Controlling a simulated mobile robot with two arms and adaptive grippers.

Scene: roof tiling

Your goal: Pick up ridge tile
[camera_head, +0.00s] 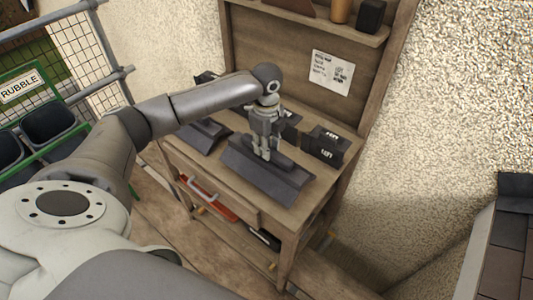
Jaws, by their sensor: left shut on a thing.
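A dark grey ridge tile (262,181) with a raised middle lies on the wooden workbench (308,207), close to its front edge. My left gripper (265,155) points straight down over this tile and is shut on its raised middle. The tile looks to be resting on the bench top; I cannot tell whether there is a gap below it. A second dark ridge tile (203,136) lies behind and to the left, partly hidden by my left arm. My right gripper is not in view.
Dark boxes with white labels (326,146) stand at the bench's back right. The back panel carries a paper note (331,73) and a shelf (322,24). A red toolbox (208,199) sits below. Rubble bins (47,122) stand left, and a tiled roof edge (508,245) lies right.

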